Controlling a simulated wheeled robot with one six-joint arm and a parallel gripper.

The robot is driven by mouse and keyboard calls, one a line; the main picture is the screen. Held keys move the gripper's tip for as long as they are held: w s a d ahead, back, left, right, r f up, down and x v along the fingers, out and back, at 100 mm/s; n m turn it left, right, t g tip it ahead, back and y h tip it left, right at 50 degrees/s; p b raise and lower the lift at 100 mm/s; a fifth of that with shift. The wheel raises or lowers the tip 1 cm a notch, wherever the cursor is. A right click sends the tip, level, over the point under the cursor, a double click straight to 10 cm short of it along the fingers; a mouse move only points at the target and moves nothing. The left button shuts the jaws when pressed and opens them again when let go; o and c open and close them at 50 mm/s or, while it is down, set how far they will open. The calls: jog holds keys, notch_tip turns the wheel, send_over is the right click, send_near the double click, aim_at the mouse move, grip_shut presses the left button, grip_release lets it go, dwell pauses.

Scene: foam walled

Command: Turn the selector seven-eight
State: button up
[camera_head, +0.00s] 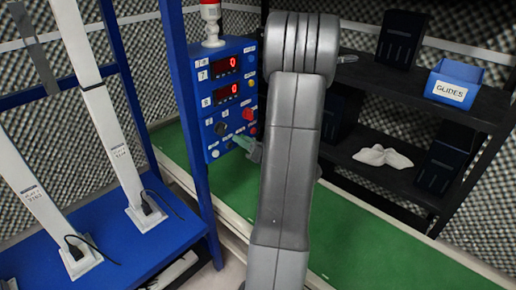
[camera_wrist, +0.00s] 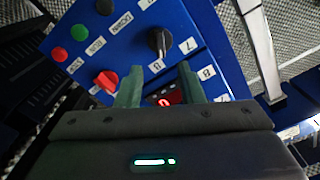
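The blue control panel (camera_head: 232,104) is fixed to a blue post. In the wrist view the panel (camera_wrist: 130,45) appears upside down. A black rotary selector (camera_wrist: 160,40) sits on it, near labels that seem to read 7 and 8; its exact setting is hard to tell. A dark knob (camera_head: 221,128) shows low on the panel in the head view. My gripper (camera_wrist: 161,82) is open and empty, its green fingers apart and short of the black selector. In the head view my gripper (camera_head: 246,147) is beside the panel's lower right, partly hidden by my arm.
The panel has two red displays (camera_head: 225,66) reading 0, a red knob (camera_wrist: 106,81) and several buttons. A red-topped beacon (camera_head: 212,22) stands above it. A blue bin marked GLIDES (camera_head: 452,86) and white cloth (camera_head: 383,156) are on dark shelves at right. A blue bench (camera_head: 120,240) is at left.

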aim_at(225, 130)
jog(key=shift+v, duration=2.65)
jog(key=x, duration=1.4)
jog(key=shift+d, duration=0.1)
jog(key=shift+d, duration=0.1)
